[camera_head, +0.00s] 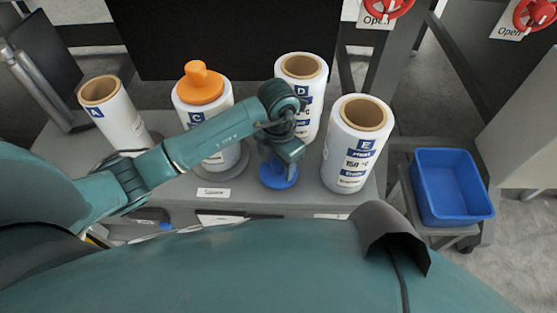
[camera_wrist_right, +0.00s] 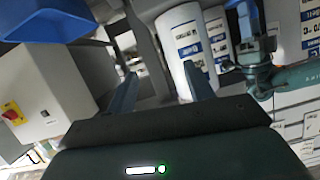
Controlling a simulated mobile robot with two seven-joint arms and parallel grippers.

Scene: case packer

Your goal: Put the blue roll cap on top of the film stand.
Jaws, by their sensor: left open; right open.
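The blue roll cap (camera_head: 277,177) is at the front of the grey table, directly below my left gripper (camera_head: 281,160). The left gripper is open and points down at the cap; its fingers are mostly hidden, and I cannot tell if they touch the cap. Several white film rolls stand on the table, among them roll C (camera_head: 222,128) with an orange cap (camera_head: 200,84), roll D (camera_head: 312,98) and roll E (camera_head: 352,150). I cannot tell which support is the film stand. My right gripper (camera_wrist_right: 160,72) is open and empty in the right wrist view.
A tilted roll marked A (camera_head: 118,118) is at the left. A blue bin (camera_head: 450,187) stands right of the table. A "Spare" label (camera_head: 213,192) is on the table's front edge. Red valve wheels (camera_head: 388,6) are at the back right. Rolls D and E stand close to the left gripper.

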